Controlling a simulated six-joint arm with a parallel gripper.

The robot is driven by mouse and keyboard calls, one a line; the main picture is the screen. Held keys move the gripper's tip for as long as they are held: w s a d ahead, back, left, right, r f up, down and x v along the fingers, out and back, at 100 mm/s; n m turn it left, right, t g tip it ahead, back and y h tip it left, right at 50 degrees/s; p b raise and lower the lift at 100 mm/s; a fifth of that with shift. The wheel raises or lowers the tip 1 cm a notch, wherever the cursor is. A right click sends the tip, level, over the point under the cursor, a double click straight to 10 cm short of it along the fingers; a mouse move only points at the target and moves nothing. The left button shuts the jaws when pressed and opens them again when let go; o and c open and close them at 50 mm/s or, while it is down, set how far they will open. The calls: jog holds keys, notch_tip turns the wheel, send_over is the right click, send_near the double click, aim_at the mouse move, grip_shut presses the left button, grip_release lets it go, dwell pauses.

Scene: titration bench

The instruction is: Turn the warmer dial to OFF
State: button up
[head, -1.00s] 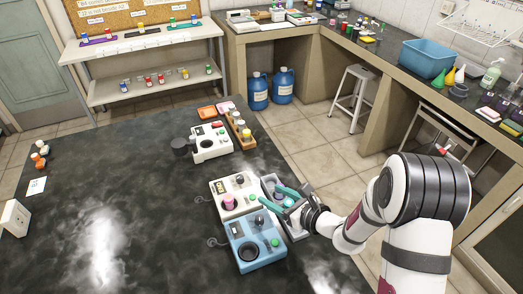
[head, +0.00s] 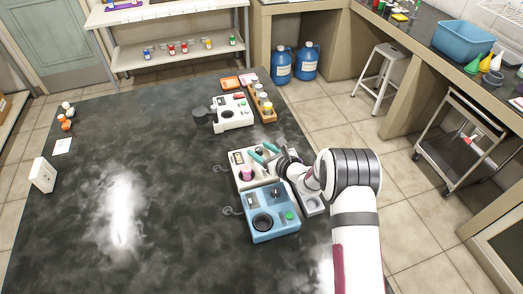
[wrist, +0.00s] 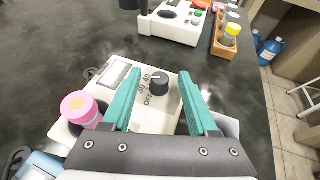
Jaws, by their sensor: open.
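The warmer is a cream box that shows in the head view (head: 238,158) and in the wrist view (wrist: 118,72). Its black round dial (wrist: 160,84) has printed marks 30, 40 and OFF along its left side. I cannot surely tell which mark the dial points at. My gripper (wrist: 157,78) is open, with one teal finger on each side of the dial and gaps to both; contact is not visible. In the head view my gripper (head: 264,152) is over the warmer and hides the dial. A pink-capped vial (wrist: 80,107) stands in the warmer, left of my fingers.
A blue device (head: 270,222) stands right in front of the warmer. A white device (head: 234,116) and a wooden vial rack (head: 262,107) stand behind it. A grey tray (head: 311,204) lies to the right, partly under my arm. The dark bench top to the left is mostly clear.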

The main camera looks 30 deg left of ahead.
grip_shut()
dwell(0.3)
jog(key=n+g, duration=0.1)
jog(key=n+g+y, duration=0.1)
jog(key=n+g, duration=0.1)
jog(key=shift+w+r+n+g+y, duration=0.1)
jog(key=shift+w+n+g+y, duration=0.2)
jog(key=shift+g, duration=0.1)
jog(key=n+g, duration=0.3)
jog(key=shift+w+g, duration=0.1)
jog(key=shift+g, duration=0.2)
jog(key=shift+n, duration=0.3)
jog(key=shift+d+g, duration=0.1)
jog(key=shift+g, duration=0.4)
grip_release()
jog(key=shift+d, duration=0.1)
